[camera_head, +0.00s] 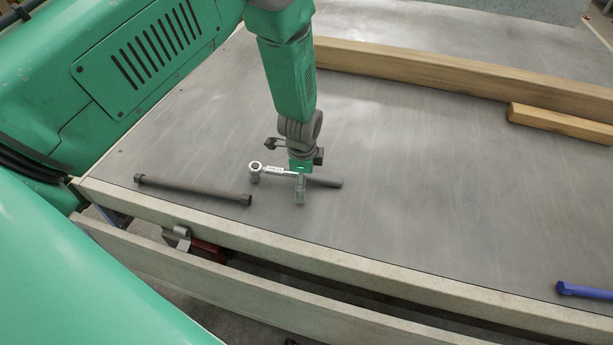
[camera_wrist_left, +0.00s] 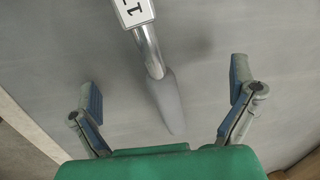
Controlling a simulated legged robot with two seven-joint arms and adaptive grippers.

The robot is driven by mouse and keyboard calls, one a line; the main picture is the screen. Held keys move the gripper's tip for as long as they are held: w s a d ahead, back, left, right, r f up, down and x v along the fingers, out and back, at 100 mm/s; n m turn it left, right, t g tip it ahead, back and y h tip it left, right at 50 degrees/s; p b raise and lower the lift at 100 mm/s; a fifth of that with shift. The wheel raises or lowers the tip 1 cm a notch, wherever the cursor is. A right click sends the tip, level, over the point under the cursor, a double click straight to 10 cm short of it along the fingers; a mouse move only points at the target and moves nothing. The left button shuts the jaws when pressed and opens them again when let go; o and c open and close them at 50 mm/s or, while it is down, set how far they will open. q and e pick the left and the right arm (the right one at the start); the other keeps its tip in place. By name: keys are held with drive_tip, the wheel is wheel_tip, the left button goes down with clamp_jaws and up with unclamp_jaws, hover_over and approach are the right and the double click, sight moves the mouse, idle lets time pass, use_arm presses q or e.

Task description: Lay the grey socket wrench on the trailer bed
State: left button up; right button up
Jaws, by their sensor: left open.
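The grey socket wrench (camera_head: 280,172) has a round ratchet head at its left end and a dark handle to the right. It is at the trailer bed (camera_head: 420,190) near the front edge; I cannot tell whether it rests fully on the surface. My left gripper (camera_head: 298,174) is right over the wrench, hiding part of it. In the left wrist view the wrench (camera_wrist_left: 150,50) runs between the spread fingers of my left gripper (camera_wrist_left: 166,92), with clear gaps on both sides. Its ratchet head is outside that view. My right gripper is not in view.
A blue tool (camera_head: 585,291) lies at the right front edge. A long wooden beam (camera_head: 450,75) and a short one (camera_head: 560,122) lie farther back. The middle of the bed is clear.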

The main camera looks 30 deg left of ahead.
use_arm(q)
wheel_tip(320, 180, up, 12)
drive_tip(key=s, duration=0.1)
drive_tip(key=shift+s+d+f, duration=0.15)
drive_tip(key=shift+s+d, duration=0.05)
drive_tip(key=shift+s, duration=0.15)
